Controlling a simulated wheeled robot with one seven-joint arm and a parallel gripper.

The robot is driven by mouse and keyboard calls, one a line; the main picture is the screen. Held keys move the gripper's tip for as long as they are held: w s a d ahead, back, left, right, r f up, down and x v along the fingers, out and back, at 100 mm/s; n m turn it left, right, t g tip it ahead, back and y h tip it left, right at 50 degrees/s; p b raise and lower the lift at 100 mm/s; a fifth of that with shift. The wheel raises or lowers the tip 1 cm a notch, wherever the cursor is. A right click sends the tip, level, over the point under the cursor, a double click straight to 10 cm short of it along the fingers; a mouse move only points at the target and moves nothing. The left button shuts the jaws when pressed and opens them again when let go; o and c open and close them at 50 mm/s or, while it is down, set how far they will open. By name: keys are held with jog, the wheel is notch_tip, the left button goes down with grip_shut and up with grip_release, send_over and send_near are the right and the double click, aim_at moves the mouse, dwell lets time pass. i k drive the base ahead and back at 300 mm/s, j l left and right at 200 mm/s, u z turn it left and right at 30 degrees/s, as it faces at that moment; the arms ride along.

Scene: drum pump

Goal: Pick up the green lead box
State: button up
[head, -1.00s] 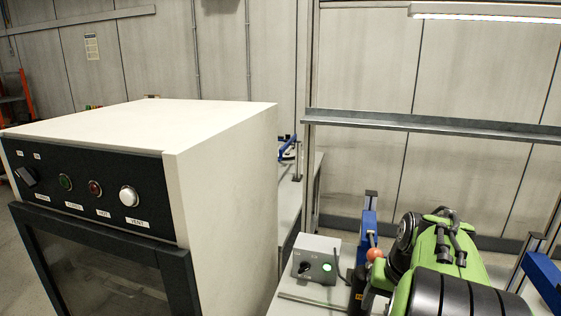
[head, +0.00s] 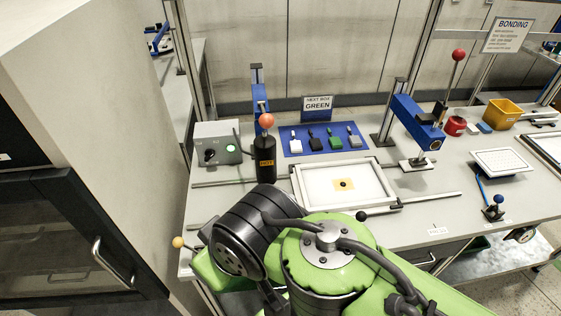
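The green lead box (head: 335,142) is a small block with a light tab at its top. It sits on a blue mat (head: 300,154) at the back of the workbench, in a row between a black box (head: 316,144) and a grey box (head: 354,141). A white box (head: 295,146) is at the row's left end. A sign (head: 317,107) behind the mat reads "NEXT BOX GREEN". My green and black arm fills the front middle of the view, apart from the box. My gripper is not in view.
A black cylinder marked HOT with an orange ball (head: 265,155) stands left of the mat. A white frame (head: 303,187) lies in front. A blue press (head: 415,125) with a red knob stands right. A grey control box (head: 217,143) and a white oven cabinet (head: 90,90) are left.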

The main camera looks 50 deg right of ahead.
aim_at(335, 143)
jog(key=z, duration=2.15)
